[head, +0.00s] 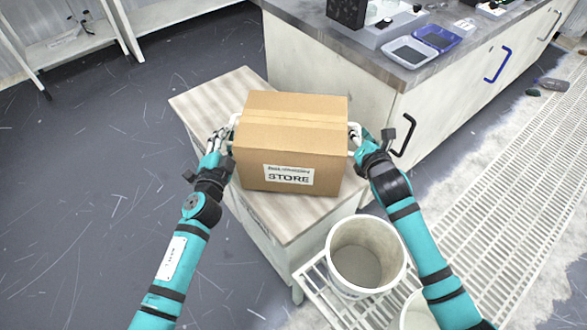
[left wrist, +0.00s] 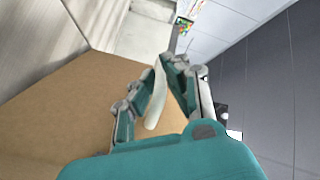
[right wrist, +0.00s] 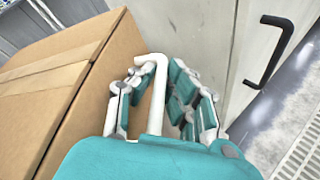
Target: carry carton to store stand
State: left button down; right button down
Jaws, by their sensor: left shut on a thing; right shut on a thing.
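The brown carton (head: 293,125) with a white STORE label on its front is on or just above a small wooden-topped stand (head: 205,97) in the head view; I cannot tell whether it touches the top. It looks upright. My left gripper (head: 222,138) is shut on the white handle on the carton's left side, and this handle (left wrist: 156,97) shows between the fingers in the left wrist view. My right gripper (head: 357,137) is shut on the white handle on the right side, which shows in the right wrist view (right wrist: 156,90). The carton's underside is hidden.
A grey-topped bench (head: 310,30) with trays stands behind, and its black door handle (head: 405,135) is close to my right gripper. A white bucket (head: 338,262) stands on slats at the front right. Dark floor (head: 90,190) is open at left.

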pick_arm(q)
jog(key=shift+w+a+f+b, duration=0.1)
jog(key=shift+a+f+b, duration=0.1)
jog(key=shift+f+b, duration=0.25)
pick_arm(e)
jog(key=shift+w+d+f, duration=0.1)
jog(key=shift+d+f, duration=0.1)
jog(key=shift+f, duration=0.1)
pick_arm(q)
jog(key=c, duration=1.7)
grip_release()
jog(key=shift+f, duration=0.1)
pick_arm(e)
jog(key=c, duration=1.7)
grip_release()
jog(key=shift+f, duration=0.25)
pick_arm(q)
jog(key=o, duration=0.3)
pick_arm(e)
jog(key=o, duration=0.3)
jog(key=shift+r, duration=0.1)
pick_arm(q)
jog(key=shift+d+r, duration=0.1)
jog(key=shift+r, duration=0.1)
pick_arm(e)
jog(key=shift+o, duration=0.2)
jog(key=shift+a, duration=0.15)
